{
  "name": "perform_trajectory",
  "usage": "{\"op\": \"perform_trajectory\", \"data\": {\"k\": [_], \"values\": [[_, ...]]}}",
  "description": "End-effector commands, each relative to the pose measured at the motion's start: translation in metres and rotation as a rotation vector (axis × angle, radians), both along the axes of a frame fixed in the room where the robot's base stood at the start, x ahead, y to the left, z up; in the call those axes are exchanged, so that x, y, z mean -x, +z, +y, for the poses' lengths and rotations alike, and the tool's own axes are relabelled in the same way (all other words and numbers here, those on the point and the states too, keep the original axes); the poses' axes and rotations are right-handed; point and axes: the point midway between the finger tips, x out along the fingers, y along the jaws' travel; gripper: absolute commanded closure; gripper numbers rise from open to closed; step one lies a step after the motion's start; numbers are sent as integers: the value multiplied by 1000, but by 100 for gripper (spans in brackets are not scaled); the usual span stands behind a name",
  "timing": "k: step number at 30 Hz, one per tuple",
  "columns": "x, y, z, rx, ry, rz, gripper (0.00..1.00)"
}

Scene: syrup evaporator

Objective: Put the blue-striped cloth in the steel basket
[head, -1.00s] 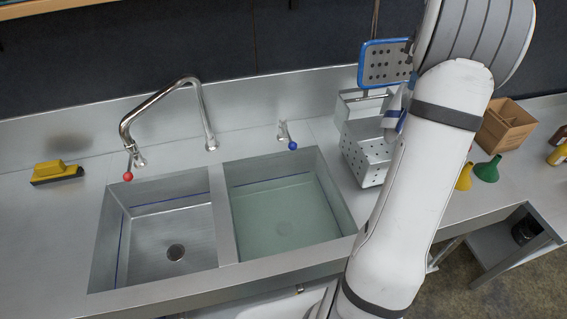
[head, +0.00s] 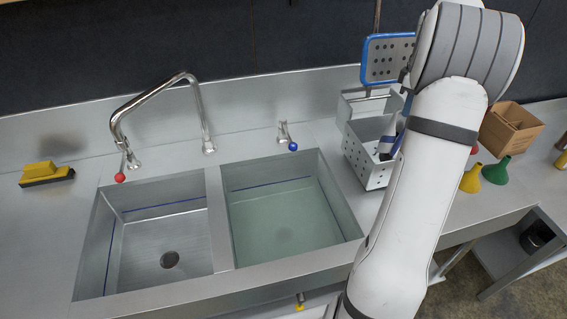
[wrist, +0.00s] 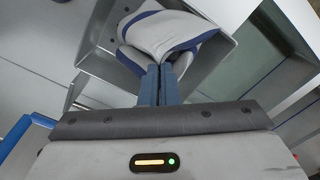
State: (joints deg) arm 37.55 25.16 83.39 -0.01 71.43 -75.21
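The blue-striped cloth (wrist: 165,32), white with blue bands, is pinched between the fingertips of my gripper (wrist: 163,70) in the wrist view. It hangs bunched over the steel basket (wrist: 228,48). In the head view the perforated basket (head: 359,152) stands on the counter right of the sinks. A bit of blue and white cloth (head: 388,146) shows at its right side, beside my arm. My arm hides most of the gripper and part of the basket there. I cannot tell whether the cloth touches the basket floor.
A blue-framed perforated panel (head: 388,58) stands behind the basket. A faucet (head: 153,95) rises behind two sinks, the right one holding water (head: 285,220). A cardboard box (head: 511,128) and yellow and green funnels (head: 496,171) stand to the right.

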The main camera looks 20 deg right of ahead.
Motion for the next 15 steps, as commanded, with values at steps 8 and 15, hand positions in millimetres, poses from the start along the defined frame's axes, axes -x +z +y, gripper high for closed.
{"op": "perform_trajectory", "data": {"k": [8,15], "values": [[-1,-31,0,0,0,0,100],[-2,-55,0,-1,0,1,100]]}}
